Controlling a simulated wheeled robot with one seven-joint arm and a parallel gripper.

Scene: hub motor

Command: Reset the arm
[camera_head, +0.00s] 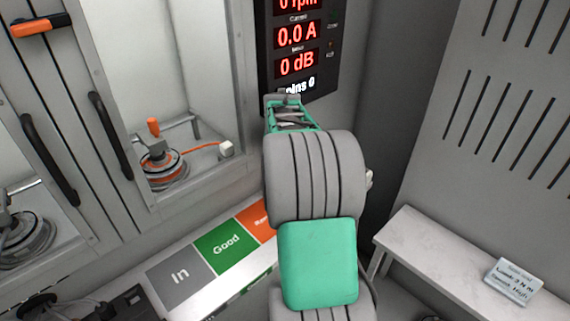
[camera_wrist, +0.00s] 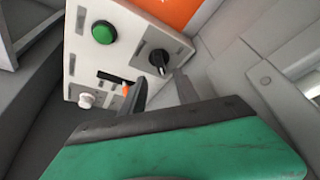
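My arm, grey and green, rises through the middle of the head view. My gripper (camera_head: 283,100) is at its far end, in front of the lower edge of the display panel (camera_head: 297,45). In the wrist view, two dark fingers of my gripper (camera_wrist: 162,90) stand apart, with nothing seen between them but the control box behind. The control box (camera_wrist: 118,58) is light-coloured, with a green button (camera_wrist: 104,32), a black knob (camera_wrist: 158,60), a white knob (camera_wrist: 87,100) and a slot with a small orange part (camera_wrist: 126,89). I cannot tell whether the fingers touch the box.
At left, a glass-fronted cabinet holds a hub motor (camera_head: 163,165) with an orange cable to a white plug (camera_head: 226,149). Below are a grey "In" pad (camera_head: 180,275), a green "Good" pad (camera_head: 226,245) and an orange pad (camera_head: 262,217). A white bench (camera_head: 425,245) with a card (camera_head: 513,281) is at right.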

